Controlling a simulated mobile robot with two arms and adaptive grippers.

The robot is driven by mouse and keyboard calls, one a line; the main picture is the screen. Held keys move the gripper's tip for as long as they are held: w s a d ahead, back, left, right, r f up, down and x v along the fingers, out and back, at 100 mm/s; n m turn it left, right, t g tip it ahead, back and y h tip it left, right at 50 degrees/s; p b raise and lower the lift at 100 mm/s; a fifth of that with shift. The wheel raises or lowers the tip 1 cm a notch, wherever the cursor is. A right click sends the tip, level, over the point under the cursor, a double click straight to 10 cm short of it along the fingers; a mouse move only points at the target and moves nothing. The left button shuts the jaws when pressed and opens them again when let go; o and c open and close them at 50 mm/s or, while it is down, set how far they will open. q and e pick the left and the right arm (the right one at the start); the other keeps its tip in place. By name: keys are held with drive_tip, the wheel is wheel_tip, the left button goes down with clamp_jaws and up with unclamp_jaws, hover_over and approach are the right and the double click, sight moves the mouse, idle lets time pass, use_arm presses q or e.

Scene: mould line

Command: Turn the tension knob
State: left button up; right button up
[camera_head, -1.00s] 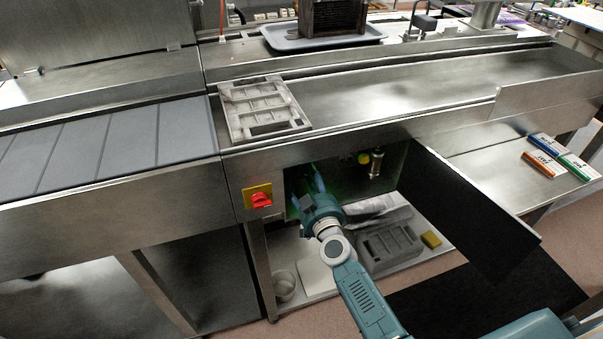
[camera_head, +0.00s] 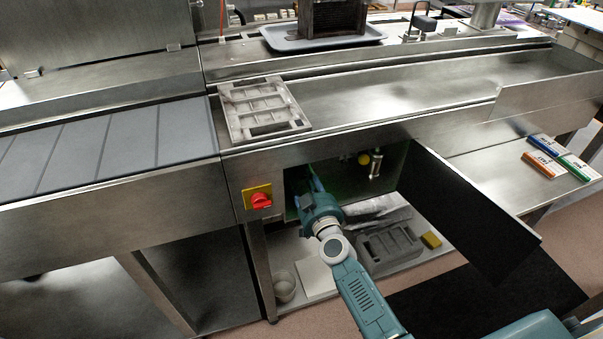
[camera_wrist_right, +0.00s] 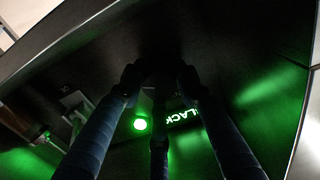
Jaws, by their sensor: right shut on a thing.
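My right gripper (camera_head: 314,182) reaches into the open cabinet under the steel line, its fingers partly in shadow. In the right wrist view its long blue-grey fingers (camera_wrist_right: 160,80) are closed around a dark knob (camera_wrist_right: 158,66) on the dark panel. The knob is very dim and its pointer cannot be made out. A lit green lamp (camera_wrist_right: 140,124) and a partly covered label reading "LACK" (camera_wrist_right: 186,116) sit by the fingers. My left gripper is not in view.
The cabinet door (camera_head: 470,215) stands open to the right of my arm. A red switch on a yellow plate (camera_head: 259,199) is left of the opening. A grey mould (camera_head: 392,245) and a yellow block (camera_head: 431,240) lie on the shelf below.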

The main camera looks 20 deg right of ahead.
drive_tip(key=shift+m, duration=0.4)
drive_tip(key=m, duration=0.4)
drive_tip(key=shift+r+m+p, duration=0.1)
drive_tip(key=shift+m+p, duration=0.2)
drive_tip(key=shift+p, duration=0.1)
drive_tip(key=m, duration=0.6)
idle(0.4)
drive_tip(key=o, duration=1.2)
drive_tip(key=shift+d, duration=0.1)
drive_tip(key=shift+c, duration=0.2)
